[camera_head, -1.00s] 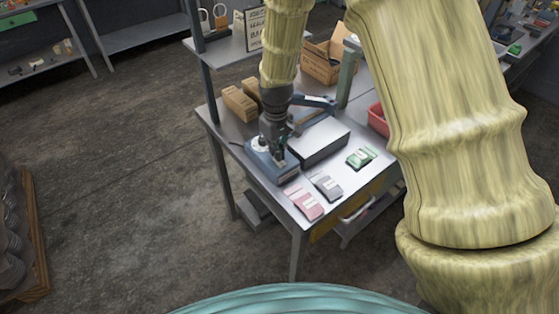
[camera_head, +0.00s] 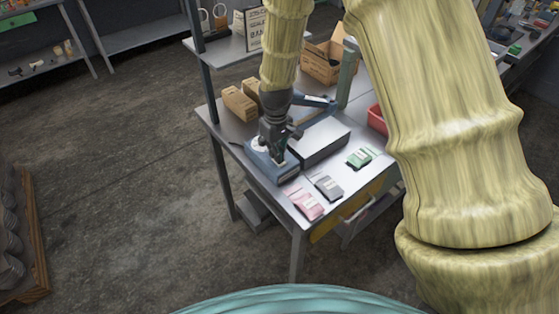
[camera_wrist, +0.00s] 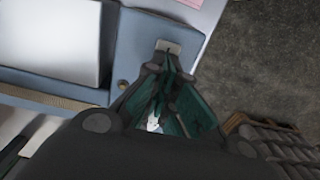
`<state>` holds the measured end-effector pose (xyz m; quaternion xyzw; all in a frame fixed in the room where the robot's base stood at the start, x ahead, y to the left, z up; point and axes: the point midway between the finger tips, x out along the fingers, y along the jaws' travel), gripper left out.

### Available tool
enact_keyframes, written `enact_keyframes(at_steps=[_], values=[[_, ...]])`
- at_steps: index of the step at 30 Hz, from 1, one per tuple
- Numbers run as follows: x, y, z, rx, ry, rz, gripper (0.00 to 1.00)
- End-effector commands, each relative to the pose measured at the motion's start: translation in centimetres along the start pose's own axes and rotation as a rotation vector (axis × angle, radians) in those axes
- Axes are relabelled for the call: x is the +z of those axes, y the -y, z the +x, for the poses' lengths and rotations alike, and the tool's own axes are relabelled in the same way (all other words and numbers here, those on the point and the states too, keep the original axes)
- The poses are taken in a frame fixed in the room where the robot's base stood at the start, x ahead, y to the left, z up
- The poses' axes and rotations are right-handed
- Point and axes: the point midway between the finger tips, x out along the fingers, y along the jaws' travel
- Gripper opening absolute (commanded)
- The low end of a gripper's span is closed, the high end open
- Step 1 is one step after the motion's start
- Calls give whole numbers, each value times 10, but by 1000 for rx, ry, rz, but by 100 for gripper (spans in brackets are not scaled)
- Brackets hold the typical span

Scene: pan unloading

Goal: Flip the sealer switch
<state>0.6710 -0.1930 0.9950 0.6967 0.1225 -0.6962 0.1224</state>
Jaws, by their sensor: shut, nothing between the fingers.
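The sealer is a blue-grey machine (camera_head: 261,166) on the metal table, with a pale flat-topped block beside the arm. In the wrist view its blue body (camera_wrist: 132,45) lies under my gripper. A small grey plate (camera_wrist: 168,46) with a dark mark, apparently the switch, sits on the blue body just beyond my fingertips. Its position, on or off, is too small to tell. My gripper (camera_head: 279,160) points down over the sealer's near end. In the wrist view its green-padded fingers (camera_wrist: 163,72) are shut and empty, close to the plate; contact cannot be told.
A round brass-coloured knob (camera_wrist: 123,86) is on the blue body. Pink (camera_head: 308,205), grey (camera_head: 328,188) and green (camera_head: 361,157) packets lie to the right. Cardboard boxes (camera_head: 240,103) and a red bin (camera_head: 377,119) stand farther back. A shelf (camera_head: 231,50) overhangs the rear.

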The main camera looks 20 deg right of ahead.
Motion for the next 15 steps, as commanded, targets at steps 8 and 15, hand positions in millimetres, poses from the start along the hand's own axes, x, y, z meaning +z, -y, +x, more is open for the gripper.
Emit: enact_keyframes(at_steps=[8, 15], values=[[1, 0, 0, -1, 2, 0, 0], [0, 0, -15, 0, 1, 0, 0]])
